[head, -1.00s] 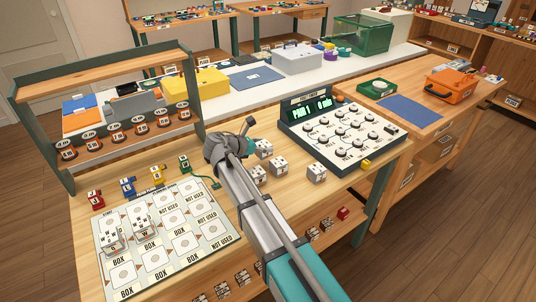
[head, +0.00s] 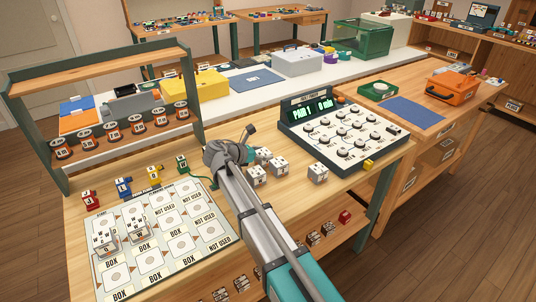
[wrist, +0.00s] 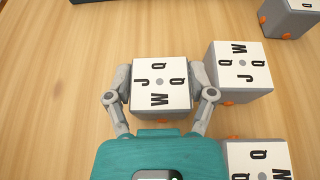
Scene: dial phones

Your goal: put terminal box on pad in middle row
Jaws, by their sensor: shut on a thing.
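My gripper (wrist: 160,88) is shut on a white terminal box (wrist: 160,83) in the wrist view, one grey finger on each side. Its top carries the letters J, Q, Q and W. In the head view the held box (head: 263,154) is partly hidden behind my arm. It looks at or near table height. The pad board (head: 205,257) lies at the left of the table, with BOX and NOT USED labels. Two boxes, one at the left (head: 104,240) and one beside it (head: 136,229), stand on it, apparently on the middle row's left pads.
Loose boxes stand close to the held one: one beside it (wrist: 240,72), one lower right (wrist: 258,161) and one farther off (wrist: 292,17). A dial console (head: 340,130) stands behind. Small colored blocks (head: 122,187) line the board's back edge.

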